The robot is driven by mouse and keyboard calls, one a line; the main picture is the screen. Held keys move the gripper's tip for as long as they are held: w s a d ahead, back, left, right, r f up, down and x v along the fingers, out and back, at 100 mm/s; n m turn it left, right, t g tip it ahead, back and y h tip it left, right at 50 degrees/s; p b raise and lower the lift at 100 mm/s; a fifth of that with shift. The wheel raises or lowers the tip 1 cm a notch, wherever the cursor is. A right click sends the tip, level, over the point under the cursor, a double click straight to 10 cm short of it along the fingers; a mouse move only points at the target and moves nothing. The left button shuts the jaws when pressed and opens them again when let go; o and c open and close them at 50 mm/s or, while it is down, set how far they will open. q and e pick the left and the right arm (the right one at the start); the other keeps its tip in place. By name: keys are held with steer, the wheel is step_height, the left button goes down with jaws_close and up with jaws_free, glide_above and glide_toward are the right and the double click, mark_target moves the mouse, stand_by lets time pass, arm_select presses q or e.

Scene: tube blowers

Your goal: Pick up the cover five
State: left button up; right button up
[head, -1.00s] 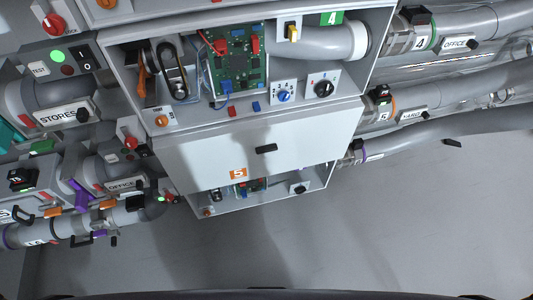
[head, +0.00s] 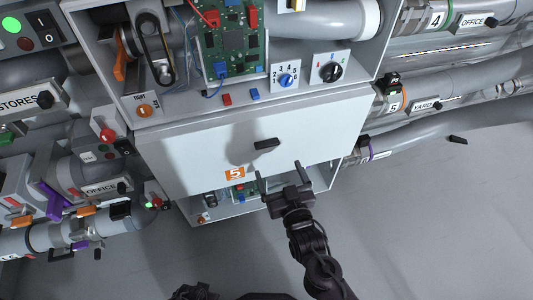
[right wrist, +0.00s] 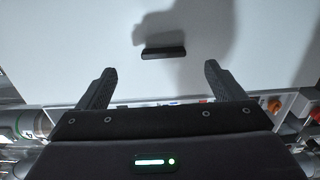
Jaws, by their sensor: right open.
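Cover five (head: 200,155) is a wide white panel on the front of a grey cabinet, with an orange label "5" (head: 235,173) near its lower edge. A small black handle (head: 267,144) sticks out near its middle. My right gripper (head: 278,170) is open and empty, just below the handle in the head view. In the right wrist view the white panel (right wrist: 70,50) fills the upper part, and the handle (right wrist: 163,53) lies just beyond and between the two fingertips (right wrist: 160,70), apart from them. My left gripper is not in view.
Above the cover, an open compartment holds a green circuit board (head: 235,50), a black belt (head: 155,50) and dials (head: 285,80). Grey pipes with valves flank the cabinet on both sides. Below the cover, a strip of the lower compartment (head: 230,207) shows. The grey floor lies clear at lower right.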

mark_target(268, 146)
steer(key=x, duration=0.2)
steer(key=r+x, duration=0.1)
steer(key=x, duration=0.4)
steer(key=shift+s+a+r, duration=0.1)
steer(key=shift+a+r, duration=0.15)
steer(key=shift+w+a+f, duration=0.1)
steer(key=shift+w+a, duration=0.05)
steer(key=shift+w, duration=0.35)
steer(key=c, duration=1.8)
steer(key=shift+c, duration=0.4)
steer(key=shift+r, duration=0.2)
